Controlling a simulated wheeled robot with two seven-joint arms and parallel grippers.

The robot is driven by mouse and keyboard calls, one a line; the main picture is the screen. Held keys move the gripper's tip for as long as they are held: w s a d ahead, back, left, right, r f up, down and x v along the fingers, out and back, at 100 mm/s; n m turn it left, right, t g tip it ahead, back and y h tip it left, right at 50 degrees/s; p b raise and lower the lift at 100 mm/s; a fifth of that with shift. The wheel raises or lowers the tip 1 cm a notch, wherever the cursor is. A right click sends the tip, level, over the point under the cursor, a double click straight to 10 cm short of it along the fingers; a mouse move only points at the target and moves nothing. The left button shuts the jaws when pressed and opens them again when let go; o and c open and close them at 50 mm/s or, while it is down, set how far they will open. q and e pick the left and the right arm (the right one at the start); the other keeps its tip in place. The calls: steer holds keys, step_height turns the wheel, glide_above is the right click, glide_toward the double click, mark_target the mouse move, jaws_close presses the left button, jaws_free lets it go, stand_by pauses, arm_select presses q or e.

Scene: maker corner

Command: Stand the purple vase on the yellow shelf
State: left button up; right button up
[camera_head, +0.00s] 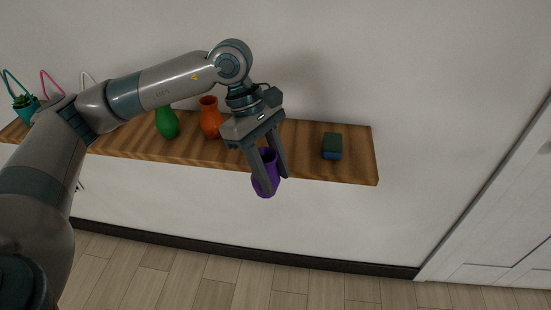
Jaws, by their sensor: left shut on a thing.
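My left gripper (275,183) points down and is shut on the purple vase (268,168). Its fingers hide part of the vase. The vase overlaps the front edge of a brown wooden shelf (306,160) in the picture and its lower end shows below that edge. It seems held off the shelf, in front of it, but the exact gap cannot be told. The shelf looks brown wood; no plainly yellow shelf is in view. My right gripper is not in view.
An orange vase (210,118) and a green vase (167,123) stand on the shelf left of the gripper.

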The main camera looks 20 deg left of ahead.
mark_target(265, 197)
arm_select(q)
steer(key=s+f+m+g+y, duration=0.1)
steer(key=m, duration=0.2)
steer(key=s+f+m+g+y, duration=0.1)
steer(key=f+m, duration=0.1)
steer(key=m, duration=0.2)
steer(key=f+m+g, duration=0.1)
steer(key=f+m, duration=0.1)
steer(key=m, duration=0.1)
steer(key=shift+s+a+m+y, duration=0.4)
steer(key=f+m, duration=0.1)
steer(key=m, duration=0.1)
steer(key=s+a+f+m+y, duration=0.1)
steer(key=m, duration=0.1)
steer(key=shift+y, duration=0.3)
